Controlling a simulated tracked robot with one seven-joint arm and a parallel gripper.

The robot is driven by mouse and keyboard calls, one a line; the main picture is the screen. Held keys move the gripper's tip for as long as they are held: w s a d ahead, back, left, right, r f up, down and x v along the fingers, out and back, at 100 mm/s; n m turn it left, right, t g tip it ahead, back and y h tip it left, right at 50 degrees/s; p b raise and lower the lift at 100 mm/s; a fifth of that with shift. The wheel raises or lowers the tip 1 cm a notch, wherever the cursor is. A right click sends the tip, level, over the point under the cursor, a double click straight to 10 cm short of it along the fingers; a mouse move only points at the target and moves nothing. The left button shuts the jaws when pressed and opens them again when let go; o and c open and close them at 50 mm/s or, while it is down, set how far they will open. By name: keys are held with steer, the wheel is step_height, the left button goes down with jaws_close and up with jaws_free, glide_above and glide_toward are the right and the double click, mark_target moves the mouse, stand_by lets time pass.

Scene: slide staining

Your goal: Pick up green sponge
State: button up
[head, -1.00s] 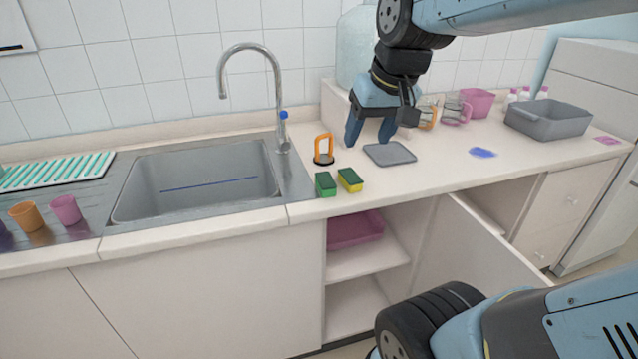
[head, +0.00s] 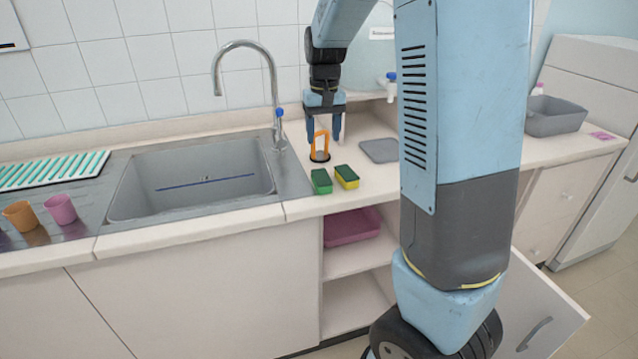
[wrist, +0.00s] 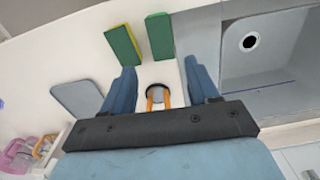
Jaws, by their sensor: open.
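A green sponge (head: 321,182) lies on the counter just right of the sink, near the front edge. In the wrist view the green sponge (wrist: 160,37) lies beyond my fingertips, roughly in line with the gap between them. A second sponge with a green top and yellow side (head: 346,177) lies close to its right; it also shows in the wrist view (wrist: 123,45). My gripper (head: 323,138) is open and empty, pointing down above the counter behind the sponges. It also shows in the wrist view (wrist: 160,73).
An orange-handled item with a dark round base (head: 320,148) stands behind the sponges, below my gripper. It appears between my fingers in the wrist view (wrist: 158,95). A grey flat board (head: 379,151) lies to the right. The sink (head: 190,180) and faucet (head: 273,95) are left.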

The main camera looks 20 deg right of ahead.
mark_target(322, 176)
steer(key=f, duration=1.4)
steer(key=shift+w+a+f, duration=0.1)
steer(key=shift+w+f, duration=0.1)
steer(key=shift+w, duration=0.15)
steer(key=shift+c, duration=0.3)
steer(key=c, duration=0.6)
steer(key=shift+c, duration=0.2)
